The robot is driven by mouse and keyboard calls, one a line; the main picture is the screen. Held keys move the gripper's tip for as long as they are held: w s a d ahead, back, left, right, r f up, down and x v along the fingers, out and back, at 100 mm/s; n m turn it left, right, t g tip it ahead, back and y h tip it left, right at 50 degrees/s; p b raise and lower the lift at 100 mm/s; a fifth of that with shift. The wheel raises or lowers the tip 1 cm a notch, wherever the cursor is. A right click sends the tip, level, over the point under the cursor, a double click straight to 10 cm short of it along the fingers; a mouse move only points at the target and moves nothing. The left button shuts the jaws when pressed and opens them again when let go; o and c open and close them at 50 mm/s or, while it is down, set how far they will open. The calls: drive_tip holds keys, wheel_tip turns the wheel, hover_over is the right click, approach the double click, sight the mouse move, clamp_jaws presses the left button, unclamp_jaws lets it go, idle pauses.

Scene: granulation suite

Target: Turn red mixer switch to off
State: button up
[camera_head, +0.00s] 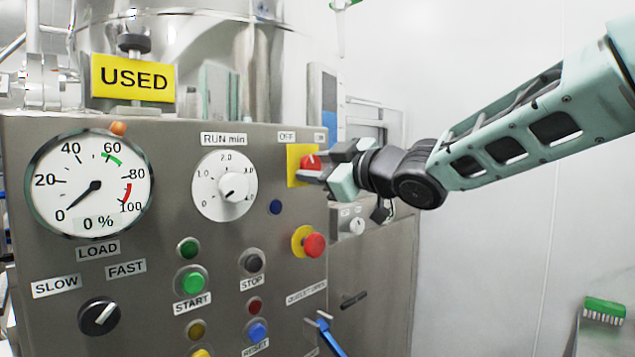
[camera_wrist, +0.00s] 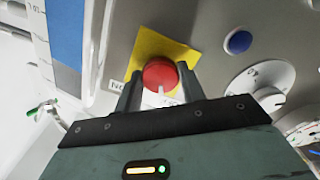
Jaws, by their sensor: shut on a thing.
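The red mixer switch (camera_head: 309,162) sits on a yellow plate (camera_head: 294,178) at the upper right of the grey control panel, under the OFF and ON labels. In the wrist view the red switch (camera_wrist: 160,75) shows between the two fingers, with a pale mark at its lower edge. My gripper (camera_head: 318,178) reaches in from the right and is shut on the switch, with a finger on either side of it. In the wrist view my gripper (camera_wrist: 160,92) hides part of the plate's label. The exact angle of the switch is hard to tell.
A red emergency button (camera_head: 314,245) on a yellow ring juts out just below. The white RUN min dial (camera_head: 224,186) and a blue button (camera_head: 275,207) lie to the left. A blue-handled lever (camera_head: 330,338) is lower down. Free room lies to the right.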

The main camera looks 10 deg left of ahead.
drive_tip(key=shift+n+b, duration=1)
drive_tip(key=shift+n, duration=0.9)
drive_tip(key=o, duration=1)
drive_tip(key=shift+c, duration=0.2)
drive_tip(key=b+v, duration=0.1)
drive_tip(key=v, duration=1.6)
drive_tip(key=shift+d+b, duration=0.25)
drive_tip(key=shift+b, duration=0.1)
drive_tip(key=shift+s+f, duration=0.1)
